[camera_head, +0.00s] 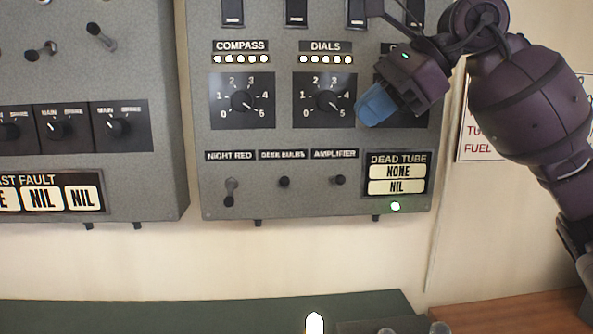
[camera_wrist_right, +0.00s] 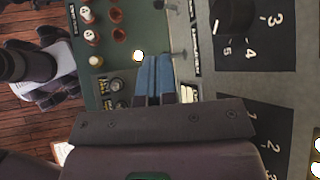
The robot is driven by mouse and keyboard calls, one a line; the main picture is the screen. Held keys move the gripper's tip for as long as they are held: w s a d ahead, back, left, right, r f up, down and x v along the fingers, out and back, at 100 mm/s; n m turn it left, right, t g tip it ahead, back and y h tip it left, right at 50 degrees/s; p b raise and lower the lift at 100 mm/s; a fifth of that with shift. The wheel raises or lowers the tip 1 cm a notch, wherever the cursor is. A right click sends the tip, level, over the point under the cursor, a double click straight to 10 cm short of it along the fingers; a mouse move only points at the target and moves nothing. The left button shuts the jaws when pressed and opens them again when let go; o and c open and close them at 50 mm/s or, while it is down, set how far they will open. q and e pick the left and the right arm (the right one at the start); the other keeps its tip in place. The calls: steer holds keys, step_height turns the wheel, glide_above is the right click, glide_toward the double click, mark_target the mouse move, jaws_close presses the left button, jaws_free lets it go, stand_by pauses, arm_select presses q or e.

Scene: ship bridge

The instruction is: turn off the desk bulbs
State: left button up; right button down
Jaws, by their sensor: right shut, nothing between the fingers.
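The desk bulbs switch (camera_head: 284,182) is a small dark toggle under the DESK BULBS label (camera_head: 281,155), on the grey wall panel (camera_head: 300,205) in the head view. Its lever looks short, and I cannot tell which way it is set. My right gripper (camera_head: 372,110) has blue fingertips, pressed together and empty. It is in front of the panel's right side, up and right of the switch, beside the DIALS knob. In the right wrist view the shut fingers (camera_wrist_right: 154,72) point along the panel face. My left gripper is not in view.
The night red toggle (camera_head: 230,190) and amplifier toggle (camera_head: 340,180) flank the switch. The compass knob (camera_head: 241,100) and dials knob (camera_head: 328,100) are above. A green desk (camera_head: 200,315) is below.

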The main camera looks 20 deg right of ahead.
steer(key=b, duration=0.1)
glide_toward(284, 182)
steer(key=x, duration=0.6)
steer(key=shift+w+f, duration=0.3)
steer(key=shift+w, duration=0.25)
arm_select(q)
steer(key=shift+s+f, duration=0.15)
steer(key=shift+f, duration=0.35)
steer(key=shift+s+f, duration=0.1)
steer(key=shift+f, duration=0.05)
